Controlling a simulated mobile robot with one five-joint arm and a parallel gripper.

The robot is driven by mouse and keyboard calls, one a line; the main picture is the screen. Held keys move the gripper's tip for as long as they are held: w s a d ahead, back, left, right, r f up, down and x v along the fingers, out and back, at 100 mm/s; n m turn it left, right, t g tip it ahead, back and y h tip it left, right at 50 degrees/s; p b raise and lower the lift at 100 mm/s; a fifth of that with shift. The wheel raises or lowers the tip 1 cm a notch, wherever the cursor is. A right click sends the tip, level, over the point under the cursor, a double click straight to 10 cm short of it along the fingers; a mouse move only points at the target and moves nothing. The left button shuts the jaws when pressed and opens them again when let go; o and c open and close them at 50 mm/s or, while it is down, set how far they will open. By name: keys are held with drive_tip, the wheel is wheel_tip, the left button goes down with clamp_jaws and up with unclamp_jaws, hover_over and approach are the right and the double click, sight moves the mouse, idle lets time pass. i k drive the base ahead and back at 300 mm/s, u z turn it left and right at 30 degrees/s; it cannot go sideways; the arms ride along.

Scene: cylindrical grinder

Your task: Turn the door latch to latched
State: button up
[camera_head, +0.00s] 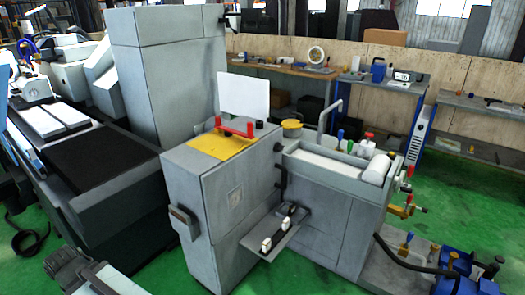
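A grey cabinet (232,200) stands upright in the middle of the head view. Small dark fittings sit along its right edge, an upper one (278,147) and a lower one (280,186). A grey box-like handle (184,222) sticks out from its left front edge. I cannot tell which of these, if any, is the door latch, nor how it is turned.
A grey shelf (263,240) with small fittings juts out from the cabinet front. A red handle (234,126) stands on its yellow top. A tank unit (325,215) adjoins on the right. Blue pumps (470,275) stand at lower right. Green floor (150,255) shows at front left.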

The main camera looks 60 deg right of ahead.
sight(278, 147)
drive_tip(key=u, duration=0.05)
drive_tip(key=k, duration=1.3)
drive_tip(key=z, duration=0.85)
drive_tip(key=i, duration=1)
drive_tip(key=u, duration=0.05)
